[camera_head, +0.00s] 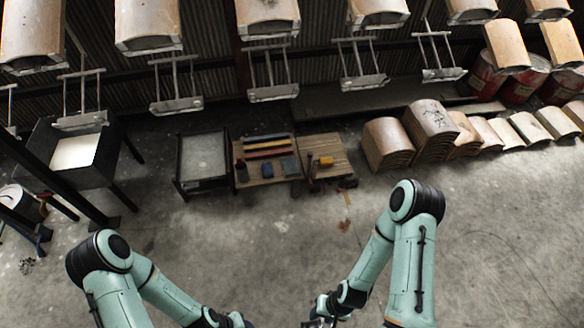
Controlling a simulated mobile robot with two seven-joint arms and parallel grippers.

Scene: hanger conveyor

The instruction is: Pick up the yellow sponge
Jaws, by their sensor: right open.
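The yellow sponge (326,161) is a small yellow block on the right wooden worktop (335,145), near a dark upright item. My right gripper (318,322) shows only in part at the bottom edge, well in front of the worktop. It is open, and no object shows in it. My left arm's wrist reaches the bottom edge left of centre. Its gripper fingers are out of the picture.
A second wooden worktop (248,182) holds coloured strips and blue blocks. A dark-framed table (203,160) stands left of it. Curved tan panels (432,130) are stacked at right. Hanger racks (272,92) hang overhead.

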